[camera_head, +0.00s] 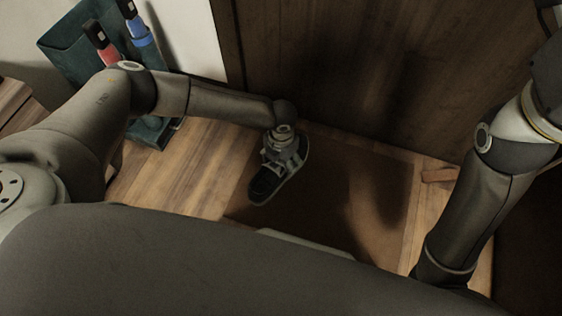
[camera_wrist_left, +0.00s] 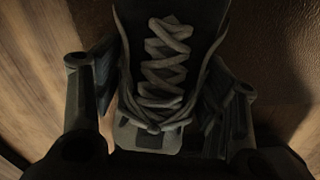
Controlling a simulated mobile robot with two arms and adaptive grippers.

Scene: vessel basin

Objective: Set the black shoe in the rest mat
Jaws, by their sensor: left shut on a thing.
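The black shoe (camera_head: 265,184) is in my left gripper (camera_head: 281,152), at the left edge of the rest mat in the head view. In the left wrist view the shoe (camera_wrist_left: 165,65) fills the middle, its grey laces facing the camera. The fingers of my left gripper (camera_wrist_left: 160,100) are shut on its two sides. The rest mat (camera_head: 340,200) is a flat brown sheet on the wooden floor. It also shows in the left wrist view (camera_wrist_left: 275,50). Whether the shoe touches the mat cannot be told. My right gripper is out of view; only its arm shows.
A dark wooden panel (camera_head: 340,70) stands behind the mat. A teal holder (camera_head: 75,55) with a red-handled and a blue-handled item is at the upper left. A small wooden block (camera_head: 439,175) lies right of the mat. A pale flat edge (camera_head: 305,241) shows near the mat's front.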

